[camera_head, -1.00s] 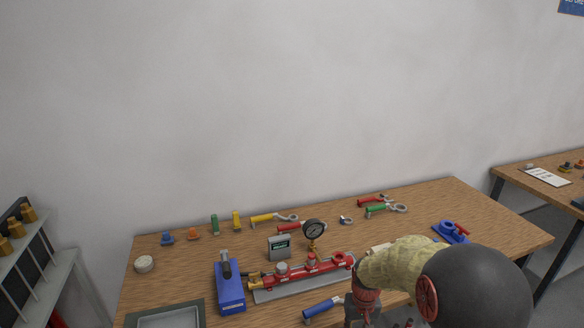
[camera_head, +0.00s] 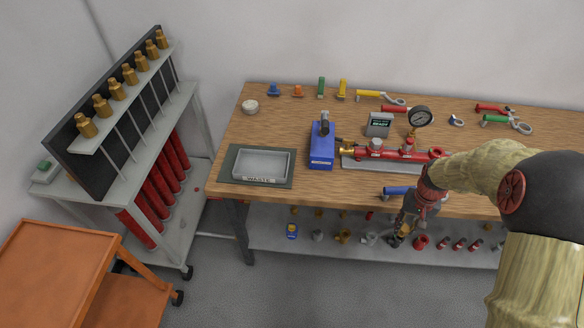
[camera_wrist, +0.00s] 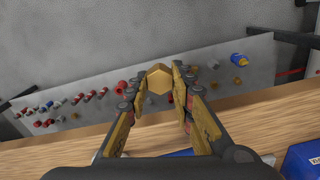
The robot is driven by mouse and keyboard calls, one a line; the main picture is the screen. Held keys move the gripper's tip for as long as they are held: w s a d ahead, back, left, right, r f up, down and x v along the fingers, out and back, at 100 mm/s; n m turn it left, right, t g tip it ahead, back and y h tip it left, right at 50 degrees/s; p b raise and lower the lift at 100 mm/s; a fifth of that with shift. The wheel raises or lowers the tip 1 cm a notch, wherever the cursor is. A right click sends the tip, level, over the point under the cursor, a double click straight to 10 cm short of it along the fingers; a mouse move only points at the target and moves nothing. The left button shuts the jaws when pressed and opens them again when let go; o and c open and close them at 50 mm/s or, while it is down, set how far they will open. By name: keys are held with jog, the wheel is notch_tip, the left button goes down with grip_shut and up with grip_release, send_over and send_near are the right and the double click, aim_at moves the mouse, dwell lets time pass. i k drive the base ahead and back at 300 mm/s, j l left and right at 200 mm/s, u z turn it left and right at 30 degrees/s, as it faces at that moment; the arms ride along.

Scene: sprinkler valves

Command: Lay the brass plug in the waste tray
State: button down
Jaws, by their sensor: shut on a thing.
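My gripper (camera_head: 401,238) hangs in front of the workbench's front edge, over the lower shelf, right of the waste tray. In the wrist view my gripper (camera_wrist: 160,75) is shut on the brass plug (camera_wrist: 158,79), whose hexagonal end shows between the fingertips. In the head view the plug is too small and dark to make out clearly. The waste tray (camera_head: 262,180) is a shallow grey tray with a label on its front, on a dark mat at the bench's left front corner. It looks empty.
A blue pump box (camera_head: 321,150) stands just right of the tray. A red pipe manifold (camera_head: 395,154) with a gauge (camera_head: 420,116) lies further right. A blue-handled tool (camera_head: 398,191) lies near the front edge. The lower shelf (camera_head: 330,250) holds several fittings. An orange cart (camera_head: 60,262) stands at left.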

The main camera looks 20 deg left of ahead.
aim_at(262, 168)
jog(key=i+l+u, duration=0.1)
jog(key=u, duration=0.3)
jog(key=l+u, duration=0.1)
jog(key=u, duration=0.3)
jog(key=i+l+u, duration=0.1)
jog(key=u, duration=0.25)
jog(key=l+u, duration=0.15)
jog(key=u, duration=0.25)
